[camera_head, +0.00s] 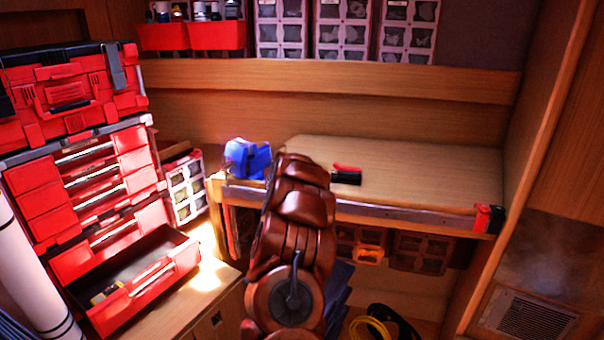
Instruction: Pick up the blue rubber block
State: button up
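I cannot clearly make out a separate blue rubber block. A bulky blue object (247,158), shaped like a vise, sits at the left front corner of the wooden workbench (430,170). Whether a block is on or behind it I cannot tell. My brown jointed arm (300,210) rises from the bottom middle and reaches over the bench's front edge, just right of the blue object. My gripper is hidden beyond the arm's far end, so neither its fingers nor anything in them shows.
A small red and black item (346,175) lies on the bench right of my arm. A red tool chest (80,180) stands at left with a drawer (140,285) pulled open. A yellow coil (370,328) lies low near the floor. The bench's right half is clear.

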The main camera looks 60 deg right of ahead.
jog(key=shift+w+d+f, duration=0.15)
jog(key=shift+d+f, duration=0.05)
jog(key=shift+d, duration=0.05)
jog(key=c, duration=1.3)
jog(key=shift+o, duration=0.2)
